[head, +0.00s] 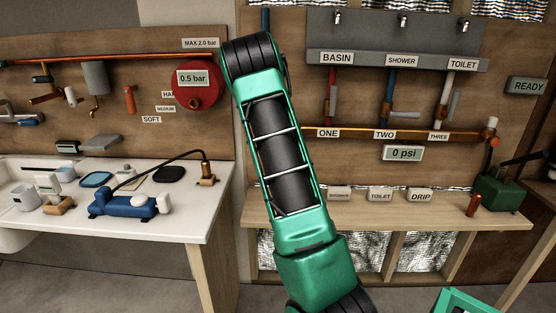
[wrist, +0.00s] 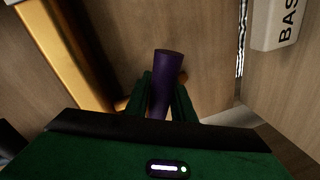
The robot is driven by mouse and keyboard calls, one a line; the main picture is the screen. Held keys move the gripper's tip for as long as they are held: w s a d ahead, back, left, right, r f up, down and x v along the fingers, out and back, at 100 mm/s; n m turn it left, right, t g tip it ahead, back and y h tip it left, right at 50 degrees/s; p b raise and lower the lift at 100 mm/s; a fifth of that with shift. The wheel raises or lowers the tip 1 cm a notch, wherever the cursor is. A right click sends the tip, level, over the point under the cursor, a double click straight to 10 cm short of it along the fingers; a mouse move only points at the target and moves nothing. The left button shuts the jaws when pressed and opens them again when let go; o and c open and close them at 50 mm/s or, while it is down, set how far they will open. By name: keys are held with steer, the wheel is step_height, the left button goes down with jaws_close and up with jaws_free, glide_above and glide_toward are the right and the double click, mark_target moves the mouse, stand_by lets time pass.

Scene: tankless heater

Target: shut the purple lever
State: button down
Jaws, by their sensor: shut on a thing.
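The purple lever (wrist: 169,66) stands upright in the middle of the wrist view, in front of a wooden panel. My gripper (wrist: 165,92) has its two dark green fingers on either side of the lever, closed on it. A short copper-coloured fitting (wrist: 182,77) shows just behind the lever and fingers. The lever's lower part is hidden between the fingers. In the head view my green arm covers the middle of the board, and neither the lever nor my gripper can be seen.
A copper pipe (wrist: 65,55) runs close by on the left, and a white sign (wrist: 277,22) is at upper right. The head view shows valves under labels, a 0 psi display (head: 403,153), a wooden bench (head: 440,210) and a white counter (head: 180,228) with tools.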

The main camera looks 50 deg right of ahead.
steer(key=shift+s+a+r+n+g, duration=0.15)
steer(key=shift+n+g, duration=0.15)
steer(key=shift+n, duration=0.65)
steer(key=shift+d+r+n+g, duration=0.1)
steer(key=shift+n+g, duration=0.2)
steer(key=shift+n, duration=0.65)
steer(key=shift+h, duration=0.3)
steer(key=c, duration=1.5)
jaws_free()
steer(key=shift+r, duration=0.2)
steer(key=v, duration=1)
steer(key=shift+s+a, duration=0.2)
steer(key=shift+a, duration=0.1)
